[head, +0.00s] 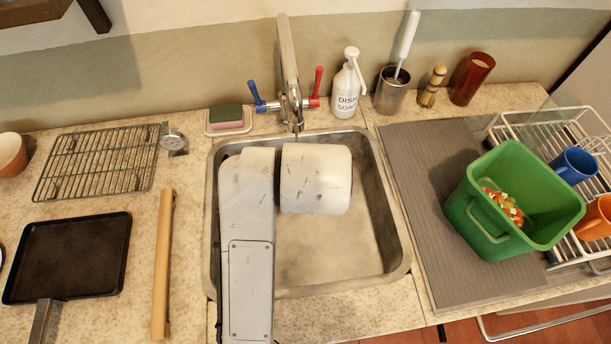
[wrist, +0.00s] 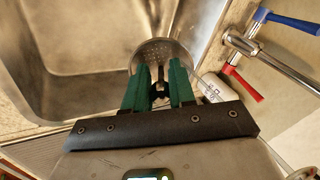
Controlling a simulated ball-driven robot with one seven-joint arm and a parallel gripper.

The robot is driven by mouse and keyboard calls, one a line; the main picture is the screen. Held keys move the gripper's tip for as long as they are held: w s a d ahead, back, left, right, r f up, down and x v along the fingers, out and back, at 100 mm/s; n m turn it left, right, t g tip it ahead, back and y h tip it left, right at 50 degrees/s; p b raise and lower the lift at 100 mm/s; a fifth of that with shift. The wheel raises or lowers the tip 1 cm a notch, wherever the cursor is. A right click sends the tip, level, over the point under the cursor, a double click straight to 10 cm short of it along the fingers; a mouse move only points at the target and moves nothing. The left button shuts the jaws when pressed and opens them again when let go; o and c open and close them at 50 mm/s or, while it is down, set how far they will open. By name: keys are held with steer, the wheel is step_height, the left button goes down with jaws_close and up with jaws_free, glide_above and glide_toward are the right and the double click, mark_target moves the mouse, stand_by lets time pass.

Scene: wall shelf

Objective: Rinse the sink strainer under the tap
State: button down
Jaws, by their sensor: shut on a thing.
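The metal sink strainer (wrist: 160,49) shows in the wrist view as a round perforated disc just beyond the green fingertips. My gripper (wrist: 160,75) is shut on its small dark knob, over the sink. In the head view my arm hides both the gripper and the strainer. The sink (head: 335,250) is a steel basin, and its wall also shows in the wrist view (wrist: 80,35). The tap (head: 288,65) stands at the back of the sink, with a blue handle (head: 256,97) and a red handle (head: 318,87). I cannot tell whether water is running.
A sponge on a dish (head: 227,117) and a soap bottle (head: 347,85) flank the tap. Right of the sink are a grey mat (head: 415,170), a green bin (head: 490,225) with scraps and a dish rack (head: 545,125). Left are a rolling pin (head: 163,265), wire rack (head: 97,163) and black pan (head: 70,257).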

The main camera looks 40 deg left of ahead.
steer(key=shift+s+a, duration=0.25)
steer(key=shift+s, duration=0.1)
steer(key=shift+w+d, duration=0.1)
steer(key=shift+w, duration=0.05)
steer(key=shift+w+d, duration=0.3)
stand_by(0.4)
steer(key=s+d, duration=0.5)
steer(key=shift+s+d, duration=0.3)
steer(key=shift+d, duration=0.1)
stand_by(0.3)
steer(key=shift+r, duration=0.1)
stand_by(1.2)
steer(key=s+d+r+p, duration=0.2)
steer(key=s+d+r, duration=0.1)
steer(key=shift+s+d+r, duration=0.2)
steer(key=shift+d+r, duration=0.1)
steer(key=shift+r, duration=0.1)
stand_by(0.9)
